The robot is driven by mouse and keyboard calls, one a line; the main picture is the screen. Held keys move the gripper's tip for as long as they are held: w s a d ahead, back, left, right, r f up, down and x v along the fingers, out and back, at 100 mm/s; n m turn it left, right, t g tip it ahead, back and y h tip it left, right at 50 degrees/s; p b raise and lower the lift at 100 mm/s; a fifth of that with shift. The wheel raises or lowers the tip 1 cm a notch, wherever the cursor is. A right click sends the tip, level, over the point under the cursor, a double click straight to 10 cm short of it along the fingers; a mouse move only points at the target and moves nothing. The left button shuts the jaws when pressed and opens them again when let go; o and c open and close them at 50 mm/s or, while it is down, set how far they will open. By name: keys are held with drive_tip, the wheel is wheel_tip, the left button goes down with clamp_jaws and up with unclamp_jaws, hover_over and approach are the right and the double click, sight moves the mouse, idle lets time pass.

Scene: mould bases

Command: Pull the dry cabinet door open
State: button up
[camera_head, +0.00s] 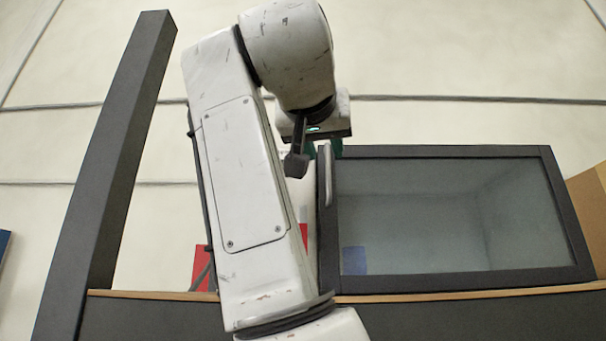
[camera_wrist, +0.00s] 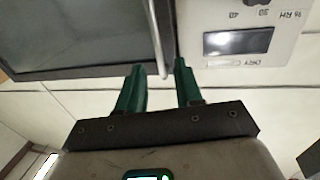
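The dry cabinet door (camera_head: 455,215) is a dark-framed glass panel at the right in the head view and looks shut. Its pale upright bar handle (camera_head: 328,178) is on the door's left edge. My gripper (camera_head: 324,150) is at the handle's upper end, partly hidden by my arm. In the wrist view, which is upside down, the green fingers of my gripper (camera_wrist: 159,66) are apart. The end of the handle (camera_wrist: 157,40) shows between the fingertips, with gaps on both sides. I cannot tell how deep it sits between them. The door (camera_wrist: 80,35) also shows there.
A light panel (camera_wrist: 265,30) with a small display and a dial adjoins the handle side. A dark post (camera_head: 105,160) rises at the left. A brown box (camera_head: 592,205) stands right of the cabinet. A red object (camera_head: 201,268) is partly hidden behind my arm.

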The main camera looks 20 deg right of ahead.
sight(327, 159)
drive_tip(key=shift+p+x, duration=0.55)
drive_tip(key=shift+x, duration=1.45)
clamp_jaws()
